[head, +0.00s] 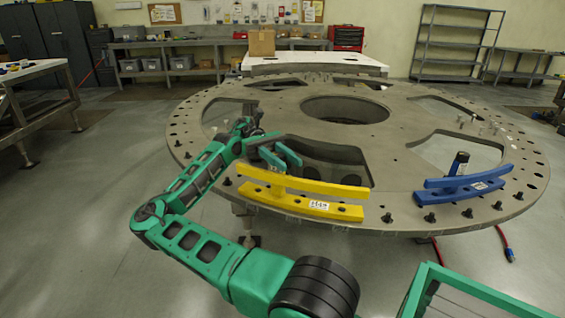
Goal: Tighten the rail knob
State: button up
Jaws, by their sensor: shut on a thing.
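The yellow rail (301,201) lies on the front rim of the round grey turret plate (405,152). It has an upper bar over a lower flange with holes and a white label. My gripper (283,164) reaches in from the left, just behind the upper bar near its left part. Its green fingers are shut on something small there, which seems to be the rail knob. The knob itself is hidden by the fingers and the bar, so I cannot see its shape or how far it is turned.
A blue rail (463,190) sits on the rim at the right, with a dark upright cylinder (460,162) behind it. Black bolts stand along the rim, and large cutouts open the plate. A green frame (470,290) is at the front right. A red hose (504,240) lies on the floor.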

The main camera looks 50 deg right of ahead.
jog(key=shift+a+f+m+t+y, duration=0.15)
jog(key=shift+m+t+y, duration=0.15)
jog(key=shift+m+y, duration=0.3)
jog(key=o, duration=1)
jog(key=shift+o, duration=0.2)
jog(key=shift+r, duration=0.65)
notch_tip(320, 180, up, 3)
jog(key=shift+f, duration=0.2)
jog(key=a+r, duration=0.7)
jog(key=a, duration=0.4)
jog(key=shift+w+a, duration=0.25)
jog(key=shift+a, duration=0.05)
